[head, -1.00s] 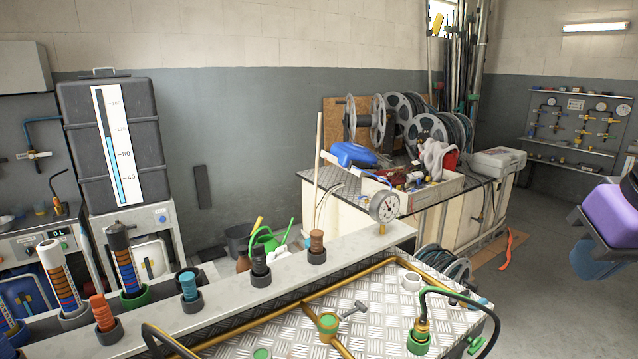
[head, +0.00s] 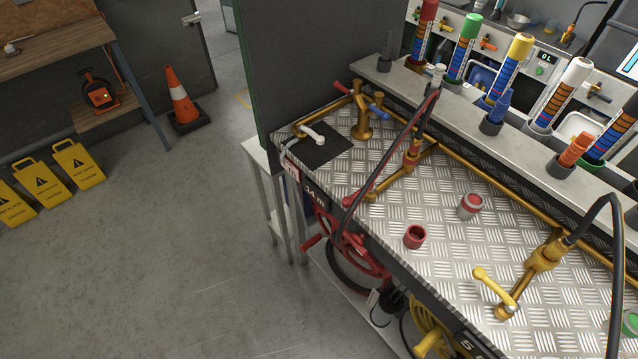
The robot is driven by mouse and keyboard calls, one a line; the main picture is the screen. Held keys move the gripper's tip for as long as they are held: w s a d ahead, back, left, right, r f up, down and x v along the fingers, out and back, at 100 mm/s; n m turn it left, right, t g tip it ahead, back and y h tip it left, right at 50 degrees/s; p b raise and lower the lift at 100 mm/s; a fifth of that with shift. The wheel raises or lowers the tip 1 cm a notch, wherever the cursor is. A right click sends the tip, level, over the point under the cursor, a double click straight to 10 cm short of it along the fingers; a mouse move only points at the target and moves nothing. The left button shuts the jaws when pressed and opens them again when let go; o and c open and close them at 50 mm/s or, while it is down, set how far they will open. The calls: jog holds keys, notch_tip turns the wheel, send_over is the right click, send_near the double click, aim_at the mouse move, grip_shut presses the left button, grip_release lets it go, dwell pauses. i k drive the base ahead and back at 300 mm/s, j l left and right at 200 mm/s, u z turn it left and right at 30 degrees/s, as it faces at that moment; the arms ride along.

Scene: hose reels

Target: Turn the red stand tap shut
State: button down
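A brass pipe fitting with a red end (head: 352,200) lies at the near edge of the metal-plate bench, above the red hose reel; it looks like the red stand tap. Its handle is small here, and I cannot tell whether it is open or shut. My gripper is not in view.
The bench (head: 420,205) carries a red cup (head: 414,236), a red-banded grey cup (head: 470,205) and a yellow-handled tap (head: 490,285). A red hose reel (head: 345,245) hangs below. Yellow caution signs (head: 78,165) and a cone (head: 180,97) stand left; the floor (head: 190,250) between is clear.

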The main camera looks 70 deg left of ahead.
aim_at(347, 201)
jog(key=u, duration=2.1)
